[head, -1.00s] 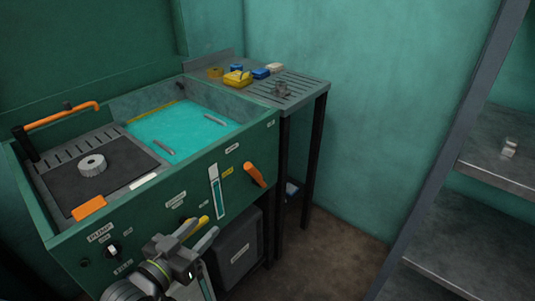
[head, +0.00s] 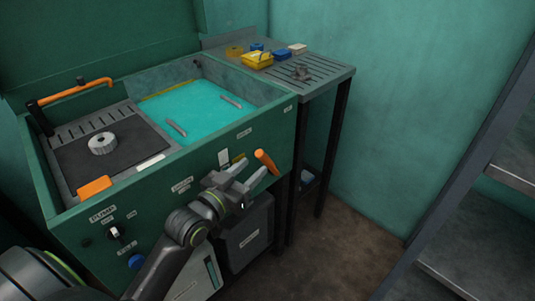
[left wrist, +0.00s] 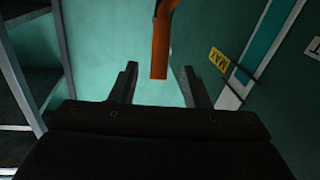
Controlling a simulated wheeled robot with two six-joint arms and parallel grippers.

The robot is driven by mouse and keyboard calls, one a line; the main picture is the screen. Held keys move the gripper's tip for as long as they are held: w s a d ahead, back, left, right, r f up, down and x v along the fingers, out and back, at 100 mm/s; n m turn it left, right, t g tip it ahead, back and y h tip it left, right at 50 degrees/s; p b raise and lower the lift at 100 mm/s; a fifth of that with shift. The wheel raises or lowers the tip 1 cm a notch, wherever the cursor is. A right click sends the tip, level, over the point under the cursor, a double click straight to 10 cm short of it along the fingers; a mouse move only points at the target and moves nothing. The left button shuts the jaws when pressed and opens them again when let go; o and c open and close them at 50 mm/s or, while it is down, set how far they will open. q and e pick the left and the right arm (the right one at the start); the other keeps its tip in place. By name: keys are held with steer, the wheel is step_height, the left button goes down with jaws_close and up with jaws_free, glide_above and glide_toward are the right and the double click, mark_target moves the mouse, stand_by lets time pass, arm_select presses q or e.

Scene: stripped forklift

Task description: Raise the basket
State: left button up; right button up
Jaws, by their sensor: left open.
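The green wash tank holds teal liquid (head: 200,108). Two grey bars, (head: 176,128) and (head: 231,102), show at its surface; a basket itself cannot be made out. An orange lever (head: 266,162) sticks out from the right part of the tank's front panel. My left gripper (head: 249,174) is open and empty just left of the lever's lower end. In the left wrist view the orange lever (left wrist: 160,45) hangs between the two fingertips (left wrist: 160,70), apart from both; how deep it lies between them is unclear. My right gripper is not in view.
A ribbed grey ring (head: 102,143) sits on the tank's left deck, beside an orange spout (head: 78,91). A slatted side table (head: 325,72) holds a yellow basket-like item (head: 257,60) and small blocks. Metal shelving (head: 480,240) stands at right. Floor between is clear.

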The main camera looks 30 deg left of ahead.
mark_target(267, 162)
arm_select(q)
steer(key=w, duration=0.3)
steer(key=w+d, duration=0.1)
steer(key=w, duration=0.3)
steer(key=shift+w+d, duration=0.2)
steer(key=shift+w, duration=0.05)
jaws_close()
